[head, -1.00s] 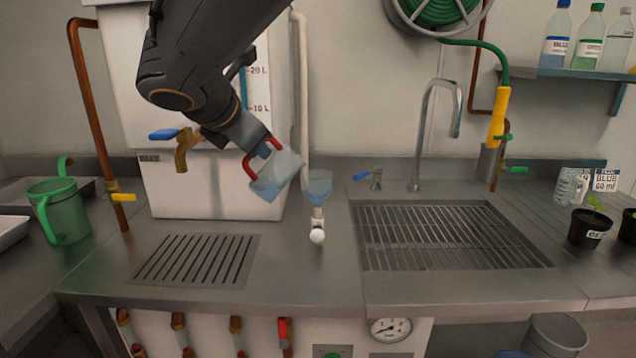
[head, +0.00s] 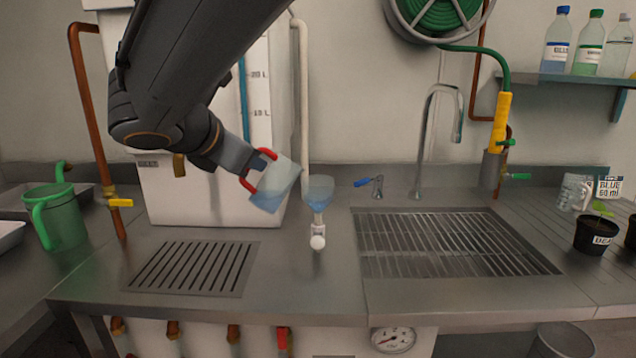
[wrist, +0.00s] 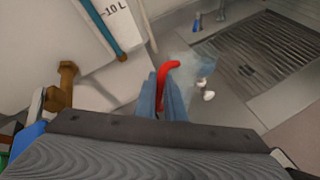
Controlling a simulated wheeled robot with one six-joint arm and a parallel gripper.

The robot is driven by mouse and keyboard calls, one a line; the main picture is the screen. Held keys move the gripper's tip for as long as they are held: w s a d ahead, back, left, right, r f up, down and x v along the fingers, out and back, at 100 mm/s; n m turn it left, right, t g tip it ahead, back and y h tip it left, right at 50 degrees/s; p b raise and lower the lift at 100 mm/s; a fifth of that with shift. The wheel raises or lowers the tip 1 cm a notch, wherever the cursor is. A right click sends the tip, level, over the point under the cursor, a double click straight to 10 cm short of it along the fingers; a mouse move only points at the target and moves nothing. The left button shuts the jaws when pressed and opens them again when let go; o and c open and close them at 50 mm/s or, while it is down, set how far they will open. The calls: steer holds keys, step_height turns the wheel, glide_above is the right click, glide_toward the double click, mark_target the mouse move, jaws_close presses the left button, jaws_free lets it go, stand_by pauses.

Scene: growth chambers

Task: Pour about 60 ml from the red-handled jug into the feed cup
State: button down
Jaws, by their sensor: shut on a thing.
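The clear jug (head: 274,186) with a red handle (head: 262,176) is in my gripper (head: 262,165), held above the counter and tilted to the right. Blue liquid shows in its lower part. In the wrist view my gripper (wrist: 171,92) is shut on the red handle (wrist: 163,70), and the jug's body is faint beyond it. A translucent blue, funnel-shaped cup (head: 319,189), which looks like the feed cup, stands on a white fitting just right of the jug. The jug's rim is close to it. I see no stream between them.
A white tank (head: 212,195) stands behind the jug. A slotted drain (head: 190,268) lies at left and a sink grate (head: 450,245) at right. A green jug (head: 58,222) stands far left. A clear measuring jug (head: 574,192), a "BLUE 60 ml" card (head: 608,187) and potted seedlings (head: 596,232) stand far right.

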steer(key=shift+s+a+f+n+t+h+b, duration=0.25)
steer(key=shift+s+a+f+t+b, duration=0.05)
steer(key=shift+a+f, duration=0.3)
steer(key=shift+s+a+f+n+t+h+b, duration=0.3)
steer(key=shift+a+f, duration=0.15)
steer(key=shift+f, duration=0.2)
steer(key=shift+s+a+f+n+t+h, duration=0.55)
steer(key=shift+a+f+t+h, duration=0.25)
steer(key=shift+f+t, duration=0.1)
steer(key=shift+s+a+f+n+t+h, duration=0.55)
steer(key=shift+a+f+t+h, duration=0.2)
steer(key=shift+f+t, duration=0.15)
